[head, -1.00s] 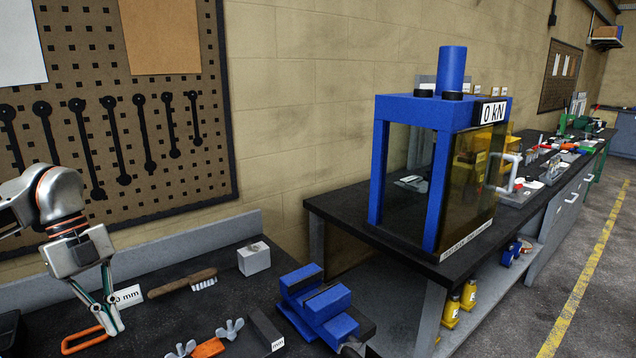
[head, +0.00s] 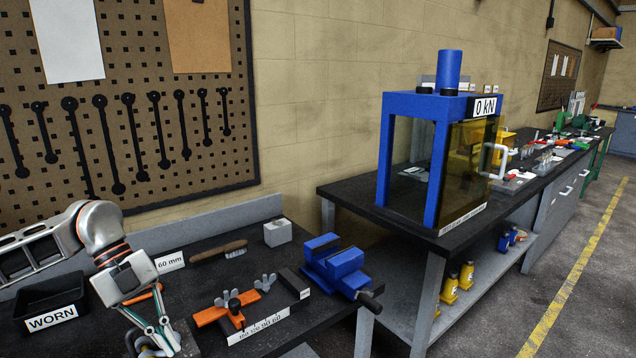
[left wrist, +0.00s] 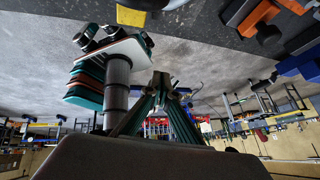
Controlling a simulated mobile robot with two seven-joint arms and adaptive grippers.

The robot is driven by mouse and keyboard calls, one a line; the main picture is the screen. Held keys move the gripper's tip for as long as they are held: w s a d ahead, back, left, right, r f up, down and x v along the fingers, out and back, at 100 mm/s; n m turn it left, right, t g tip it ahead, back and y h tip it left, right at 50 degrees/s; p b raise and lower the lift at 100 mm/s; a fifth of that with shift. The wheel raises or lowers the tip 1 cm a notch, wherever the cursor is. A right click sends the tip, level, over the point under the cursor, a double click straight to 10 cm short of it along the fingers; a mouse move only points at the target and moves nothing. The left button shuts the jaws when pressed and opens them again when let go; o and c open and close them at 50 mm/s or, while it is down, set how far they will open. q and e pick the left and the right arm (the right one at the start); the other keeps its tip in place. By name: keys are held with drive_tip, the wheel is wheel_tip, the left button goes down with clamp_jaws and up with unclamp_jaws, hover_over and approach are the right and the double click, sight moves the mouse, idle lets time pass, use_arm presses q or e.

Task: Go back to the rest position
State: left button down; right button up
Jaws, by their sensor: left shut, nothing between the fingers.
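My left gripper (head: 158,342) is in the lower left of the head view, over the front part of the dark bench. Its thin fingers are together with nothing between them. It is close to the left end of an orange clamp fixture (head: 209,316) but appears apart from it; the bench just under the fingertips is partly hidden. In the left wrist view the closed fingers (left wrist: 162,82) point away from the camera, with nothing held. My right gripper is in neither view.
A black bin marked WORN (head: 50,300) stands left of the gripper. A brush (head: 218,252), a grey block (head: 277,232) and a blue vise (head: 335,264) lie along the bench. A blue press (head: 440,105) stands on the bench at right.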

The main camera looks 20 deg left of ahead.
use_arm(q)
drive_tip(key=w+d+f+n+t+h, duration=0.1)
drive_tip(key=w+d+f+t+h, duration=0.3)
drive_tip(key=d, duration=0.9)
drive_tip(key=w+d+r+n+t+h, duration=0.15)
drive_tip(key=d+t+h, duration=0.45)
drive_tip(key=d, duration=0.6)
drive_tip(key=a+f+n+t+y, duration=0.4)
drive_tip(key=f+n+t+y, duration=0.4)
drive_tip(key=f+n, duration=0.55)
drive_tip(key=s+f+n+g+y, duration=0.2)
drive_tip(key=s+f+g+y, duration=0.1)
drive_tip(key=s+f, duration=0.3)
drive_tip(key=s+a+f+n+g+y, duration=0.1)
drive_tip(key=s+f, duration=0.4)
drive_tip(key=f, duration=0.5)
drive_tip(key=shift+s+a+n+g+y, duration=0.2)
drive_tip(key=shift+s+n+g+y, duration=0.15)
drive_tip(key=shift+n+g+y, duration=0.45)
